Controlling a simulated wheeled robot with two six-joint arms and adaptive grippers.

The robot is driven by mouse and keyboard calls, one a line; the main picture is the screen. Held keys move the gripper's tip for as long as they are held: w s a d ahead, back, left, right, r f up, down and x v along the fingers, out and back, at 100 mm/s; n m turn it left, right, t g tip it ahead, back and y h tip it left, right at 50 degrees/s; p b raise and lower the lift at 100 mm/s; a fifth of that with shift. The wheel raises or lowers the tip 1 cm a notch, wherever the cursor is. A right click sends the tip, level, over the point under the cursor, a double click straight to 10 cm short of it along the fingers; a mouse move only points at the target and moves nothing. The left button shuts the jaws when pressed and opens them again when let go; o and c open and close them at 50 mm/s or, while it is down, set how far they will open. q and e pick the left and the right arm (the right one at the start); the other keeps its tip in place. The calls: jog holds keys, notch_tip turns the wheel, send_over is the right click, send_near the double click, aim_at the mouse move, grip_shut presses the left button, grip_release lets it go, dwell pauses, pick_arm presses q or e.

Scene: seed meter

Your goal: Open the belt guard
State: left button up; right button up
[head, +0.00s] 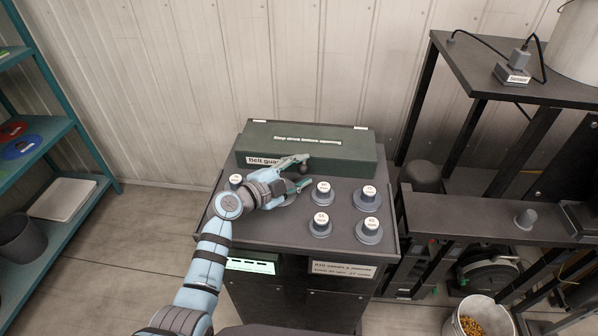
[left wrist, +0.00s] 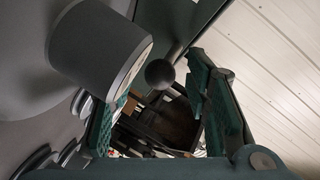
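The belt guard (head: 345,152) is a dark green box at the back of the grey console, with a "Belt guard" label and "Stop drive before opening" on its lid. Its lid looks shut. A dark ball knob (head: 304,169) sits at its front; it also shows in the left wrist view (left wrist: 159,74). My left gripper (head: 306,170) is open, its green-padded fingers on either side of the ball knob, with visible gaps in the left wrist view (left wrist: 160,105). Whether a finger touches the knob I cannot tell. My right gripper is not in view.
Several round labelled knobs (head: 321,192) stand on the console top (head: 275,225) close to my left gripper. One looms large in the left wrist view (left wrist: 95,45). A teal shelf (head: 60,190) is at left; a dark bench (head: 470,215) and a bucket (head: 480,318) are at right.

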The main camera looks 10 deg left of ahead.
pick_arm(q)
grip_shut()
jog(key=r+g+p, duration=0.1)
jog(key=r+p, duration=0.2)
jog(key=w+r+n+g+p, duration=0.1)
jog(key=r+p, duration=0.1)
jog(key=p, duration=0.1)
jog(key=r+n+g+y+p, duration=0.1)
jog(key=r+g+p, duration=0.1)
jog(key=r+p, duration=0.1)
jog(key=shift+w+r+p, duration=0.25)
jog(key=shift+r+p, duration=0.05)
jog(key=shift+p, duration=0.25)
jog(key=shift+w+r+n+g+y, duration=0.25)
jog(key=shift+w+r+g, duration=0.2)
jog(key=shift+r, duration=0.2)
jog(key=shift+w+r+n+g+y, duration=0.15)
jog(key=shift+w+r+n+g, duration=0.15)
jog(key=shift+r+g, duration=0.25)
jog(key=shift+r, duration=0.1)
